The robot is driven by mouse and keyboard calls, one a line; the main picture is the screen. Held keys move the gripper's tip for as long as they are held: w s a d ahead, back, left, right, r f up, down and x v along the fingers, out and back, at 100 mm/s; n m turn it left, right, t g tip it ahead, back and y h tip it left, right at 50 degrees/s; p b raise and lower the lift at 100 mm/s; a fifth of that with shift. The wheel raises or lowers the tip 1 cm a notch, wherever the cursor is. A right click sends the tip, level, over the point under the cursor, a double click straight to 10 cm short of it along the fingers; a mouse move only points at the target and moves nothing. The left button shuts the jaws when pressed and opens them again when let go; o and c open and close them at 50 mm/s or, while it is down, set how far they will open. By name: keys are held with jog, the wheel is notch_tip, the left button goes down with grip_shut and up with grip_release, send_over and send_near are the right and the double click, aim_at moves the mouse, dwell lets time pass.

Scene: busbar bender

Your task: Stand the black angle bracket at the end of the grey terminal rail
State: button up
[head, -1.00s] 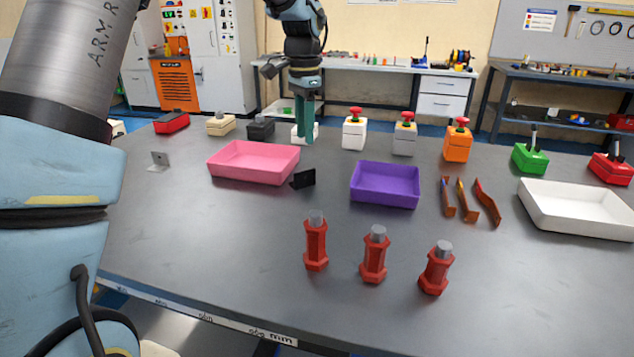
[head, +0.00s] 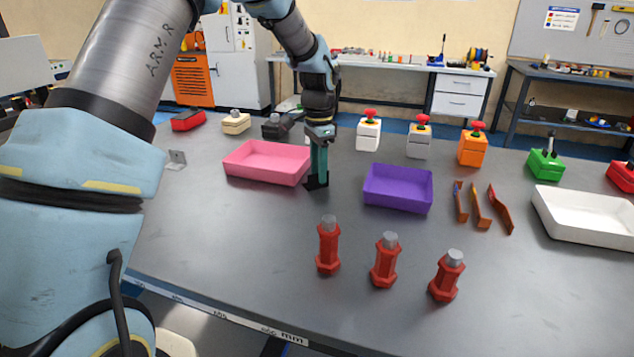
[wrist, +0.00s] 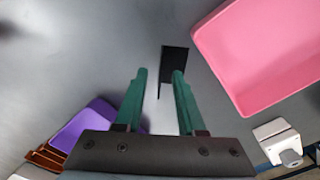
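The black angle bracket (head: 316,184) stands on the table between the pink tray and the purple tray. My gripper (head: 319,174) points down at it from above, its green fingers partly covering it. In the wrist view the fingers (wrist: 160,73) are apart. The bracket (wrist: 175,60) shows at their tips, with a thin edge reaching down into the gap between them. I cannot tell whether either finger touches it. I cannot make out a grey terminal rail in either view.
The pink tray (head: 268,158) is close on the left, the purple tray (head: 397,204) on the right. Several red posts (head: 386,262) stand in front. Button boxes (head: 368,133) line the back. The front-left table is clear.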

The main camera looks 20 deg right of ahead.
grip_shut()
dwell(1.3)
